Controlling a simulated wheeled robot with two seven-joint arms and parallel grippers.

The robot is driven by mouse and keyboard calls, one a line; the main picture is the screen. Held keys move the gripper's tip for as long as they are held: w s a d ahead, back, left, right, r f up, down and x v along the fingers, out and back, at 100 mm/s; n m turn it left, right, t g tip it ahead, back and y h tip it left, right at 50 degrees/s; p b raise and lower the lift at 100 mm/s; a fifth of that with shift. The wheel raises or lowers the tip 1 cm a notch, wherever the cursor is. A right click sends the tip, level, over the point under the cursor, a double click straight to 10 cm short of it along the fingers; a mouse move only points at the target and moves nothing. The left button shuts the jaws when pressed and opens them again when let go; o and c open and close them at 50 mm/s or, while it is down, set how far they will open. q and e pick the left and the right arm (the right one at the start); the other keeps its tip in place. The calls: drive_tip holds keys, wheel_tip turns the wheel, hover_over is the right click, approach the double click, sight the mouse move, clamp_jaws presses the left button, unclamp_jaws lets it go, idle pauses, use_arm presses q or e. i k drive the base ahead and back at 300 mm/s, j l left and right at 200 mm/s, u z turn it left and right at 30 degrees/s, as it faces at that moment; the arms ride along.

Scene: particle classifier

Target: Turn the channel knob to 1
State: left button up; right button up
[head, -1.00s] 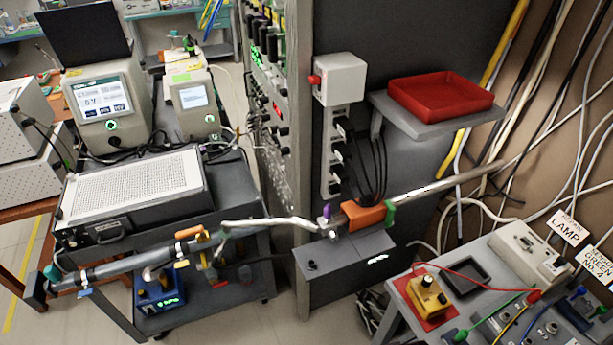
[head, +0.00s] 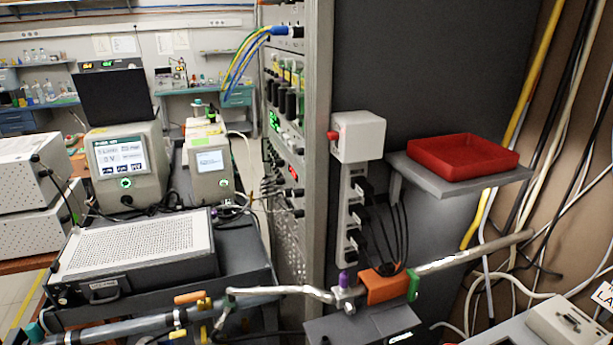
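No knob that I can make out as the channel knob, and no mark reading 1, shows clearly in the head view. The tall rack (head: 319,150) has a side panel with several dark knobs or plugs (head: 285,102) and small green and red lights, seen at a steep angle, too small to read. A white instrument with a screen (head: 122,163) has a round green-lit button below the screen. A smaller white instrument (head: 209,168) stands to its right, also with a screen and a green-lit button. Neither of my grippers is in view.
A grey shelf (head: 520,177) holds a red tray (head: 462,172) at right. A power strip (head: 350,225) with black plugs hangs below a white box (head: 358,137). A metal tube with an orange clamp (head: 388,285) crosses low. Loose cables hang at right. A perforated box (head: 135,247) stands at left.

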sight(287, 193)
drive_tip(key=i+j, duration=0.1)
drive_tip(key=j, duration=0.5)
drive_tip(key=i+j, duration=0.1)
drive_tip(key=j, duration=0.45)
drive_tip(key=i+j, duration=0.1)
drive_tip(key=j, duration=0.5)
drive_tip(key=i+j, duration=0.1)
drive_tip(key=j, duration=0.5)
drive_tip(key=i+j, duration=0.1)
drive_tip(key=j, duration=0.45)
drive_tip(key=i+j, duration=0.1)
drive_tip(key=j, duration=0.5)
